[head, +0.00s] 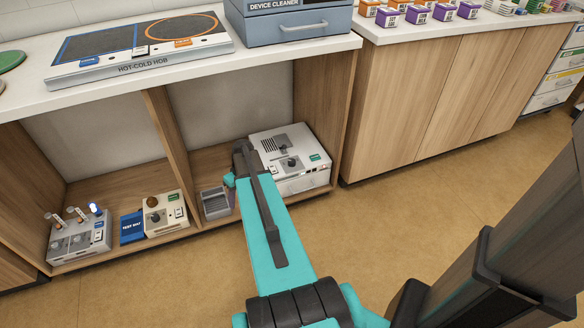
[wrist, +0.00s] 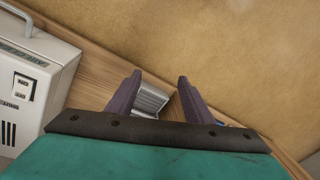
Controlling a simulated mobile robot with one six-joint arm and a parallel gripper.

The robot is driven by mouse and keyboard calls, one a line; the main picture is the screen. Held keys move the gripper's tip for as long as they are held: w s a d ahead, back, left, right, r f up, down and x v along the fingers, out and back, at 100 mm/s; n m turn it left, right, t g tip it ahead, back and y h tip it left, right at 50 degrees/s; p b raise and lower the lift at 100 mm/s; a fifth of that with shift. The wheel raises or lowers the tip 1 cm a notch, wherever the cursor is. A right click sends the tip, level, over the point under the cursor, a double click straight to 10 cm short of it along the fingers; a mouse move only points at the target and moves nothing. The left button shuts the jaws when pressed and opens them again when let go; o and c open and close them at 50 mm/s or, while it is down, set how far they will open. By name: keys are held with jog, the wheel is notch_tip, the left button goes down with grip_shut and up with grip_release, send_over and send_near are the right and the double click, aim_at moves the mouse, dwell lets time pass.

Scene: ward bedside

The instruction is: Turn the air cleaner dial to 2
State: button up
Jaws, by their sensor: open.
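Part of this white box shows at the left of the wrist view (wrist: 55,65), with a switch, slots and a handle; the dial is not visible there. My gripper (wrist: 158,82) is open and empty, pointing down beside the white box. In the head view, my arm partly hides the box's left side.
A small grey ridged block (head: 215,203) sits left of the white box and shows between my fingers (wrist: 150,100). A beige dial device (head: 165,213), a blue box (head: 131,228) and a tube holder (head: 80,240) stand further left. The counter (head: 345,43) overhangs the shelf. The floor in front is clear.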

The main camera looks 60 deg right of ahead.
jog(key=s+d+r+t+h+b, duration=0.1)
jog(key=s+d+r+b, duration=0.15)
jog(key=d, duration=0.75)
jog(key=s+d+r+t+b, duration=0.1)
jog(key=d+r+b, duration=0.15)
jog(key=d, duration=0.75)
jog(key=t+h+b, duration=0.1)
jog(key=h+b, duration=0.1)
jog(key=b, duration=0.2)
send_near(292, 161)
jog(key=d+v, duration=0.1)
jog(key=v, duration=0.4)
jog(key=shift+s+a+r+m, duration=0.15)
jog(key=shift+a+r+m, duration=0.05)
jog(key=shift+a+m, duration=0.2)
jog(key=b+x, duration=0.4)
jog(key=x, duration=0.9)
jog(key=shift+w+f, duration=0.2)
jog(key=shift+f, duration=0.2)
